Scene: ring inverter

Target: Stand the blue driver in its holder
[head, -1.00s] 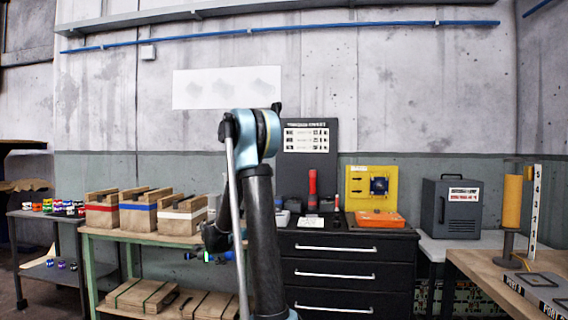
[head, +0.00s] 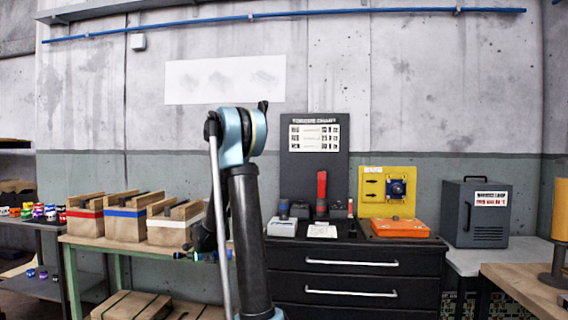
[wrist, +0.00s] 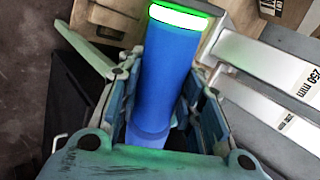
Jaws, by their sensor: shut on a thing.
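The blue driver, a blue cylinder with a glowing green-white ring at its top end, shows in the wrist view (wrist: 168,75). My gripper (wrist: 165,100) is shut around it. In the head view the gripper (head: 205,255) is small and partly behind my arm, near the front of the wooden-topped bench. A group of small upright tools, one with a red handle (head: 321,188), stands on the black drawer cabinet (head: 350,275), right of my arm. I cannot tell which part there is the blue driver's holder.
Wooden boxes with red, blue and white bands (head: 126,218) stand on the bench left of my arm. An orange case (head: 400,228) and a yellow panel (head: 387,190) are at the cabinet's right. A grey box unit (head: 476,212) stands farther right.

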